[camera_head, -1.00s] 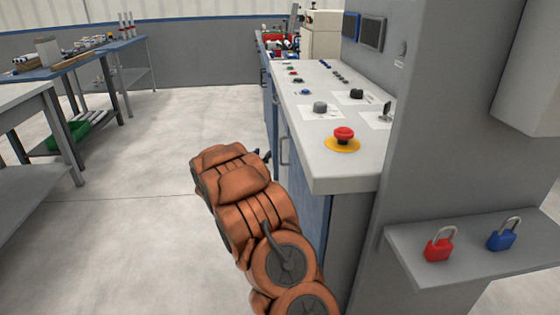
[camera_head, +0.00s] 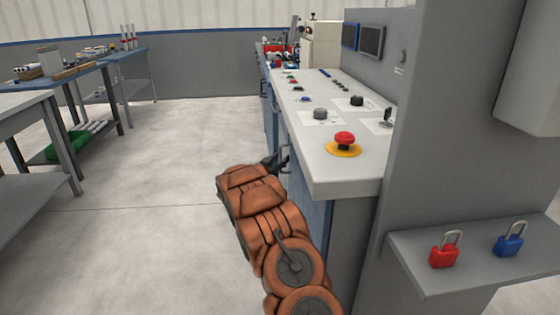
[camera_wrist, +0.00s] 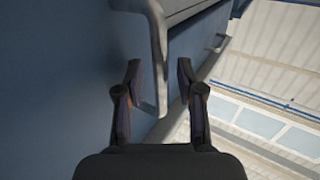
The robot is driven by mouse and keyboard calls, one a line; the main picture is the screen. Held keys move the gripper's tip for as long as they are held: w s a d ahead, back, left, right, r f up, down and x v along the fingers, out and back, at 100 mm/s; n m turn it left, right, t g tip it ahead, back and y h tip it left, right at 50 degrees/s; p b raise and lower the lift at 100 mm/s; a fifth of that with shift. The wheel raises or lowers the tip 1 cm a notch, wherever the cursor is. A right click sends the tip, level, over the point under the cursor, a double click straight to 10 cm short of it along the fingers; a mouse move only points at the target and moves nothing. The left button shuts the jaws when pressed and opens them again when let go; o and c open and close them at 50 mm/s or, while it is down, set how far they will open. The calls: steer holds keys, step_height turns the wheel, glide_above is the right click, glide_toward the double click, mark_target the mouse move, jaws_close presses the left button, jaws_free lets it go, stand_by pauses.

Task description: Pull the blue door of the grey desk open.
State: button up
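The grey desk (camera_head: 328,178) has a sloped light top with buttons and a blue door (camera_head: 312,212) on its side, largely behind my arm. The door looks shut. Its grey bar handle (camera_head: 284,158) stands near the top of the door. My gripper (camera_head: 277,162) is at this handle, small and partly hidden by my orange-covered arm. In the wrist view, my gripper (camera_wrist: 160,75) is open, with the handle (camera_wrist: 161,70) between its two fingers in the picture. I see no clear contact. The blue door surface (camera_wrist: 60,90) fills the left side there.
A grey wall panel with a shelf (camera_head: 470,262) holding a red padlock (camera_head: 444,250) and a blue padlock (camera_head: 509,240) stands at right. A red emergency button (camera_head: 344,140) sits on the desk top. Workbenches (camera_head: 60,80) stand at left. The floor (camera_head: 150,160) between is clear.

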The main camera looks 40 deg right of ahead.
steer(key=shift+w+d, duration=0.1)
steer(key=shift+d, duration=0.1)
steer(key=shift+c, duration=0.2)
jaws_close()
stand_by(0.4)
